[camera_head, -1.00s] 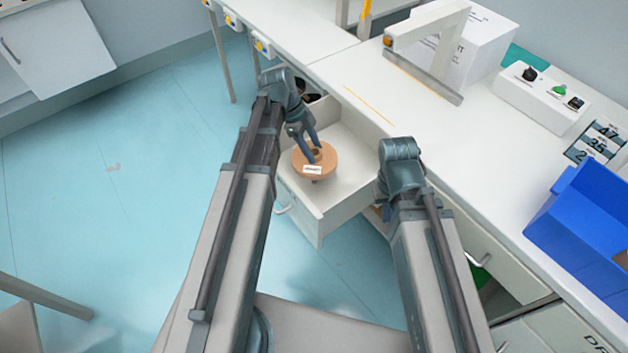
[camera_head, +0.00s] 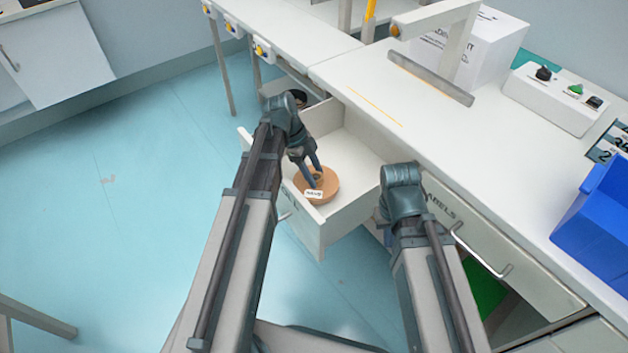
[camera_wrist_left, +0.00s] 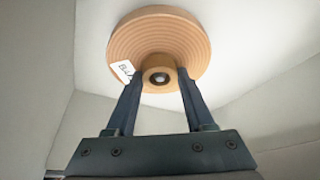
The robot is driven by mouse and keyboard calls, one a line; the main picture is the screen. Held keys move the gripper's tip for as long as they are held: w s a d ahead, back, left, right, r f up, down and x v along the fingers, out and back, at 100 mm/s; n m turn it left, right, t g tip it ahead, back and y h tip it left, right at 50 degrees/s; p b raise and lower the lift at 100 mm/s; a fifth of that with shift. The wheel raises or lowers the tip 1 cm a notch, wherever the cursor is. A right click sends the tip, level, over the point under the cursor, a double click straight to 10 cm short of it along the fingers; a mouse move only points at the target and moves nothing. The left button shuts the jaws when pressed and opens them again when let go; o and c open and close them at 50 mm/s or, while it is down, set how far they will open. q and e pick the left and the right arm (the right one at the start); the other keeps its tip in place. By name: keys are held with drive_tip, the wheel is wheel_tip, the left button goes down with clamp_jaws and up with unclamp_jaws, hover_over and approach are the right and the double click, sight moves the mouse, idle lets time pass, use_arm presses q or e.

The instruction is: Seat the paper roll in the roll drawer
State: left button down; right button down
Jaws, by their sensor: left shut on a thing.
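The paper roll (camera_head: 328,186) is a tan, ridged disc with a white label and a hollow core. In the head view it is inside the open, white roll drawer (camera_head: 347,217), towards the drawer's front. My left gripper (camera_head: 314,181) reaches down into the drawer and is shut on the roll. In the left wrist view the two fingers (camera_wrist_left: 158,85) hold the core stub of the paper roll (camera_wrist_left: 180,42). I cannot tell whether the roll touches the drawer floor. My right arm's end shows right of the drawer, but its fingers are hidden.
A white worktop (camera_head: 420,130) runs behind the drawer. It carries a control box (camera_head: 552,97), a white carton (camera_head: 487,50) and a blue bin (camera_head: 598,235). A closed drawer marked LABELS (camera_head: 490,240) lies to the right. Blue floor (camera_head: 130,190) is open at left.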

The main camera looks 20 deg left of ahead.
use_arm(q)
drive_tip(key=shift+f, duration=0.6)
drive_tip(key=shift+r, duration=0.15)
use_arm(e)
drive_tip(key=shift+f, duration=0.4)
use_arm(q)
drive_tip(key=shift+c, duration=1.4)
unclamp_jaws()
use_arm(e)
drive_tip(key=shift+f, duration=0.2)
drive_tip(key=shift+r, duration=0.1)
use_arm(q)
drive_tip(key=shift+a+r+p, duration=0.1)
drive_tip(key=shift+r+p, duration=0.25)
drive_tip(key=p+v, duration=1)
drive_tip(key=v, duration=0.1)
use_arm(e)
wheel_tip(320, 180, up, 11)
drive_tip(key=shift+r, duration=0.15)
